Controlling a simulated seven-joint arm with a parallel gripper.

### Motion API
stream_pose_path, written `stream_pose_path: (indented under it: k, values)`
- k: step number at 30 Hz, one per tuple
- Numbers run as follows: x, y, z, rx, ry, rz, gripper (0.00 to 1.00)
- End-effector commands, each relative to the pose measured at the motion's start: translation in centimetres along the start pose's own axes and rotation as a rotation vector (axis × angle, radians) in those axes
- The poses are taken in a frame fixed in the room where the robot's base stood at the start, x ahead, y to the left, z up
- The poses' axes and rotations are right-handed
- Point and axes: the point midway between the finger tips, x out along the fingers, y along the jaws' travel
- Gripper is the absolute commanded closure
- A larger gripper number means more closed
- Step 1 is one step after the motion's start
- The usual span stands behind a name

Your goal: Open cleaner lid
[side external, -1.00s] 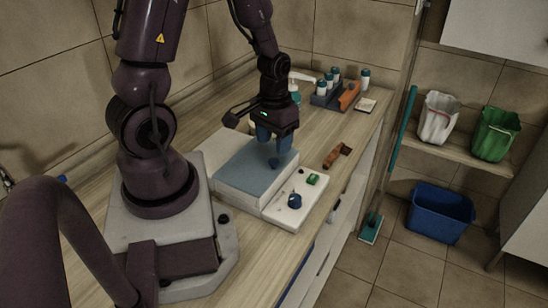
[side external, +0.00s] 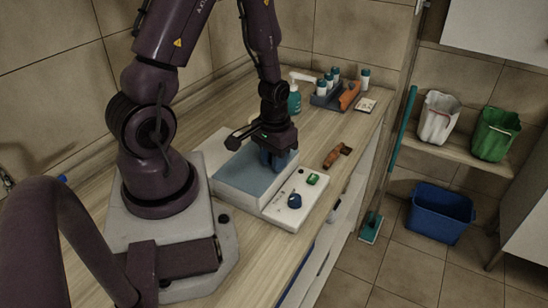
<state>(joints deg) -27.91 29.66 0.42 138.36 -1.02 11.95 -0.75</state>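The cleaner is a white box-like device on the counter. Its blue-tinted lid (side external: 242,172) covers the top of the basin (side external: 240,199) and looks closed. A white front panel (side external: 283,218) carries a dark blue knob (side external: 294,201) and a green button (side external: 313,180). My gripper (side external: 274,166) points down over the right part of the lid, with its blue fingers low, at or just above the lid surface. I cannot tell whether the fingers touch the lid or how far apart they are.
An orange-brown tool (side external: 337,155) lies on the counter right of the device. A rack of bottles (side external: 325,96), an orange item (side external: 350,95) and a teal pump bottle (side external: 294,101) stand at the back. The counter's front edge runs close to the panel.

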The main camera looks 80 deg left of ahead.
Motion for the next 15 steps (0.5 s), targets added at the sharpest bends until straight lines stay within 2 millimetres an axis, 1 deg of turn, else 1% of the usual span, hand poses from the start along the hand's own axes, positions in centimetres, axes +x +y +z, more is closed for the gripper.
stream_pose_path:
  k: [4,7,11,15]
  values:
    - [0.0,-0.1,0.0,-0.001,0.0,0.0,1.0]
    - [0.0,-0.8,0.2,-0.004,-0.001,0.0,1.0]
    - [0.0,-3.1,0.8,-0.01,-0.001,0.0,1.0]
    - [0.0,-6.0,1.5,-0.011,0.001,0.0,1.0]
